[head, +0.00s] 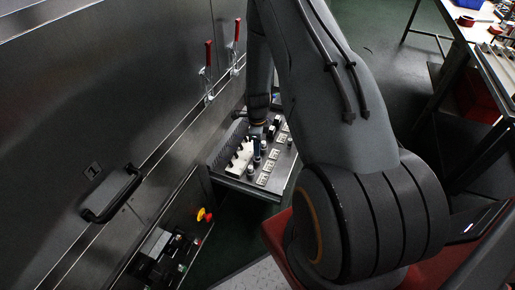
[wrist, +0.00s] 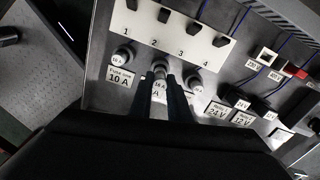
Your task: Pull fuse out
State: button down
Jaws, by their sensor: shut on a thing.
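My gripper (wrist: 162,82) points at the fuse panel (wrist: 100,100), with its two fingers closed around the middle fuse (wrist: 160,67) of a row of three. Only the round top of that fuse shows beyond the fingertips, and its label is partly covered. The left fuse (wrist: 123,57) has a "10 A" label below it; the right fuse (wrist: 194,83) stands on the other side, apart from the fingers. In the head view my gripper (head: 257,139) reaches down onto the panel (head: 234,184); the held fuse is hard to make out there.
A white strip (wrist: 178,31) with black switches numbered 1 to 4 lies beyond the fuses. Labelled sockets and blocks (wrist: 238,101) crowd the right side. In the head view, red-handled clamps (head: 208,58) and a door handle (head: 112,195) are on the steel wall left.

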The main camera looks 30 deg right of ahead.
jog(key=shift+r, duration=0.15)
jog(key=shift+r+p, duration=1.05)
jog(key=shift+r, duration=0.7)
